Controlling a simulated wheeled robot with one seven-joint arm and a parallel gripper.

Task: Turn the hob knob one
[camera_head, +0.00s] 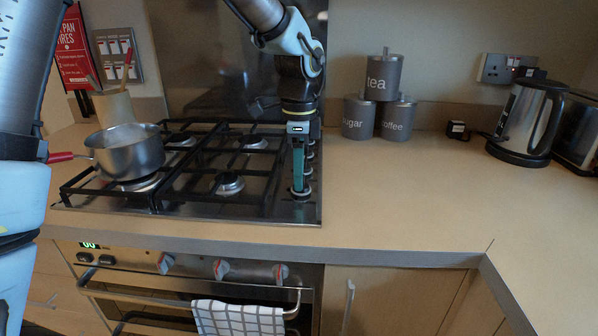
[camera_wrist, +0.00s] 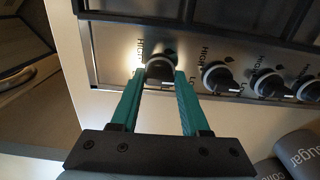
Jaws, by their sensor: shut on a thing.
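The hob (camera_head: 190,200) is a steel gas hob with black pan grates, set in the worktop. Its knobs run in a row along its right edge. In the wrist view my gripper (camera_wrist: 160,76) has its two teal fingers on either side of the end knob (camera_wrist: 160,70), a black knob with a silver ring, and is shut on it. In the head view my gripper (camera_head: 299,190) points down at the front knob, which the fingers largely hide. A second knob (camera_wrist: 217,77) and a third knob (camera_wrist: 268,83) sit beside it, untouched, with HIGH and LOW marks.
A steel saucepan (camera_head: 125,152) with a red handle stands on the hob's left. Canisters (camera_head: 358,118), a kettle (camera_head: 527,120) and a toaster (camera_head: 578,130) stand at the back right. The worktop (camera_head: 400,190) right of the hob is clear. A checked towel (camera_head: 238,318) hangs below.

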